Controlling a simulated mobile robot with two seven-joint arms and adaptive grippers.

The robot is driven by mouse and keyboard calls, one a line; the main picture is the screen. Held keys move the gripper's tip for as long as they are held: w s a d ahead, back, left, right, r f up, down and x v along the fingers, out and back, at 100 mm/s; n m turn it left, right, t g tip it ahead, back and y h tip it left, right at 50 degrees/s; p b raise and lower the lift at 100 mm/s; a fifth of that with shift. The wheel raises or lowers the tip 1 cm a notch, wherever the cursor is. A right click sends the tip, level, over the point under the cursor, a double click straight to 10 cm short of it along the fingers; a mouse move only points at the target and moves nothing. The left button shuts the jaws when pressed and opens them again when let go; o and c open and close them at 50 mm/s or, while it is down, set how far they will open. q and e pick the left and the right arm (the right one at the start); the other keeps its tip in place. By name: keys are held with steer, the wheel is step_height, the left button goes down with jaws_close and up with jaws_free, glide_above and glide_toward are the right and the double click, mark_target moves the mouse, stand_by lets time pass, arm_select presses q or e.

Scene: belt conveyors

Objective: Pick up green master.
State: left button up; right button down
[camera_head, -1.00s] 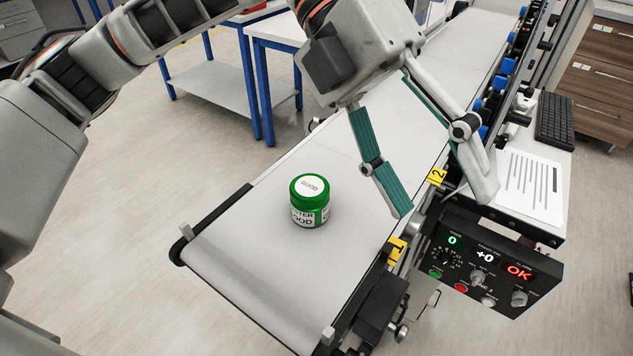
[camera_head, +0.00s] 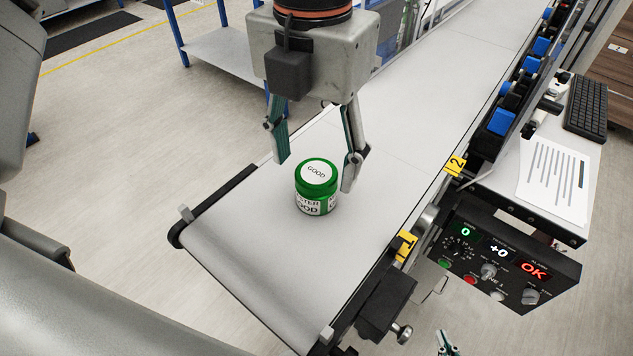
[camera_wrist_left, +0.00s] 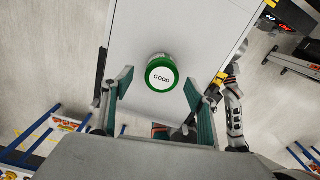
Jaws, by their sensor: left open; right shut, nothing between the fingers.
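In the left wrist view the jar (camera_wrist_left: 161,74) lies ahead between the spread fingers (camera_wrist_left: 158,82), with clear gaps on both sides. Whether the fingertips reach down to lid height is hard to tell. The tip of my right gripper (camera_head: 447,344) shows at the bottom edge, shut and empty, away from the belt.
The white conveyor belt (camera_head: 250,225) is otherwise clear around the jar. A control box (camera_head: 505,258) with lit displays and yellow tags 1 (camera_head: 405,246) and 2 (camera_head: 455,165) line its right side. A paper sheet (camera_head: 553,172) and a keyboard (camera_head: 586,103) lie beyond.

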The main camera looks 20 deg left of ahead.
mark_target(317, 171)
arm_select(q)
step_height(317, 171, down, 4)
steer(key=shift+d, duration=0.15)
steer(key=c, duration=1.5)
steer(key=shift+r, duration=0.1)
steer(key=shift+c, duration=0.2)
